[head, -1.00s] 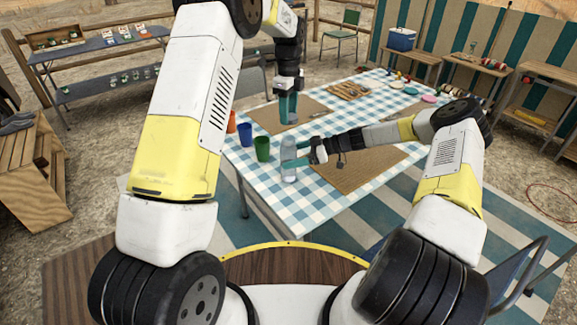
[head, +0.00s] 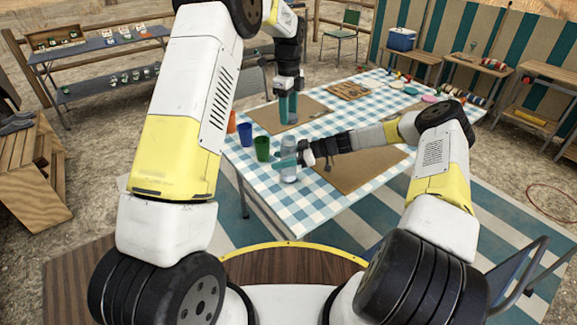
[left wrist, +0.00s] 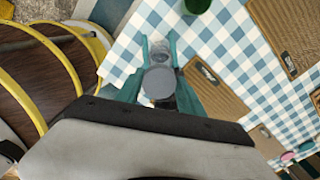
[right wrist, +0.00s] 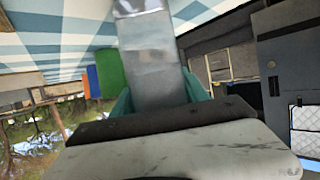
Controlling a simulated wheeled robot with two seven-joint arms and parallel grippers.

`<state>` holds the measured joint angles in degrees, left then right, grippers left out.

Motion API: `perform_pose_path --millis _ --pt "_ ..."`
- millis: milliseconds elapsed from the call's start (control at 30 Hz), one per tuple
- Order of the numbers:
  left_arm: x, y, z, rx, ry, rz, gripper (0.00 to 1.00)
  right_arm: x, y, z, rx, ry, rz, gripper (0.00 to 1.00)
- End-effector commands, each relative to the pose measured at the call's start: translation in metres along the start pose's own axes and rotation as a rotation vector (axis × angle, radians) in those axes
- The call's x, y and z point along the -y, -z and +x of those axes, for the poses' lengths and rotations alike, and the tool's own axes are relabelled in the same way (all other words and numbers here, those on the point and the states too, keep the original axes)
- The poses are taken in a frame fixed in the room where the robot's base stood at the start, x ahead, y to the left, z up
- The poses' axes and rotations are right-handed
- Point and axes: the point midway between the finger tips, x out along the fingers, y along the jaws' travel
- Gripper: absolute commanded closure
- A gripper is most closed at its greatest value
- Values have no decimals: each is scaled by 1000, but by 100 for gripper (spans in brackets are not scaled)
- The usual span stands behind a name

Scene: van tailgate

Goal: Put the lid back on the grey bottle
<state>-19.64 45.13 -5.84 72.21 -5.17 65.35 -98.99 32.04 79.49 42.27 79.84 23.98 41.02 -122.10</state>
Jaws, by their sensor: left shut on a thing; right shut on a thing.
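The grey bottle (head: 288,174) stands upright near the front left edge of the checked table. My right gripper (head: 289,161) is shut on its side; the right wrist view shows the bottle's translucent body (right wrist: 150,55) between the teal fingers. My left gripper (head: 288,108) is above the table, pointing down, apart from the bottle. In the left wrist view its teal fingers are shut on a round grey lid (left wrist: 158,84). A clear round shape, apparently the bottle (left wrist: 163,50), shows just beyond the lid. The lid is hard to make out in the head view.
Green (head: 262,149), blue (head: 245,134) and orange (head: 231,122) cups stand left of the bottle. A brown board (head: 352,170) lies right of it, another (head: 308,104) behind. Plates and a wooden tray (head: 349,90) are farther back.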

Motion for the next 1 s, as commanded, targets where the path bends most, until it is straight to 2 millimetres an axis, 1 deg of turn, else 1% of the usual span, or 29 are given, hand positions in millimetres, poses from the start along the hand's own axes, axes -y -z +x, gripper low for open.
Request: perform_pose_path --millis 33,100,267,367,600,700,1000 --pt "0 0 0 0 0 0 92 0 0 0 0 0 0 89" --pt "0 0 0 0 0 0 92 0 0 0 0 0 0 100" --pt "0 0 0 0 0 0 92 0 0 0 0 0 0 100" --pt "0 -1 6 0 -1 -1 92 0 0 0 0 0 0 100" --pt "0 -5 41 -2 -4 -1 92 0 0 0 0 0 0 100" --pt "0 -5 49 -2 -3 0 92 0 0 0 0 0 0 100" --pt "0 -5 50 -1 -2 0 92 0 0 0 0 0 0 100"
